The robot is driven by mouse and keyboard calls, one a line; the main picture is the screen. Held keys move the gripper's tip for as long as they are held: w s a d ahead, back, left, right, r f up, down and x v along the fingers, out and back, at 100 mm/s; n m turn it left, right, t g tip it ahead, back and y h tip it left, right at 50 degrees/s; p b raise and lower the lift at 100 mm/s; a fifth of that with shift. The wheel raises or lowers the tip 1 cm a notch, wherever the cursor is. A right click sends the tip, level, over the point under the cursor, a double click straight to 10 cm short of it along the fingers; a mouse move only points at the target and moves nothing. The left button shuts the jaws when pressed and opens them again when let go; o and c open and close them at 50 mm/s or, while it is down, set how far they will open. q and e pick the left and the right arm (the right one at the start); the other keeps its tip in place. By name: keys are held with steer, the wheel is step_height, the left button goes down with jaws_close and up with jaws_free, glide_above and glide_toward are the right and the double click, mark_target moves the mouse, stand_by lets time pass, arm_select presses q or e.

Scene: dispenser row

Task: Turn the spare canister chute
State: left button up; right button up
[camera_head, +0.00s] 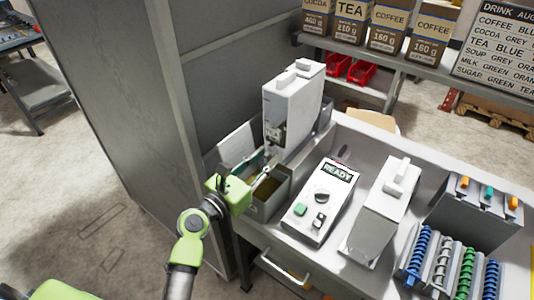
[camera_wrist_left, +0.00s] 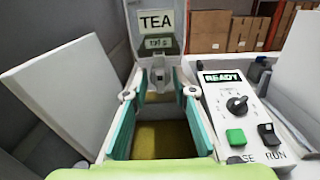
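A tall white canister (camera_head: 291,108) stands at the left end of the bench. In the left wrist view the canister (camera_wrist_left: 153,50) carries a TEA label, with a small grey chute (camera_wrist_left: 159,78) low on its front. My left gripper (camera_head: 265,163) is in front of the canister, over an open grey bin. The left wrist view shows its two teal-padded fingers (camera_wrist_left: 160,95) apart, with nothing held between them. Contact with the chute cannot be told. A second white canister (camera_head: 383,208) sits on the bench to the right. My right gripper is out of view.
The grey bin (camera_head: 257,210) has a yellowish floor. A white panel (camera_wrist_left: 62,92) stands left of my gripper. A READY control box (camera_head: 319,201) is close on the right. A rack of coloured coils (camera_head: 447,266) is farther right. A grey partition (camera_head: 125,110) rises on the left.

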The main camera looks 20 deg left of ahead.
arm_select(q)
steer(key=shift+w+d, duration=0.2)
steer(key=shift+w, duration=0.4)
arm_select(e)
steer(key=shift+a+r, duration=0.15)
arm_select(q)
jaws_close()
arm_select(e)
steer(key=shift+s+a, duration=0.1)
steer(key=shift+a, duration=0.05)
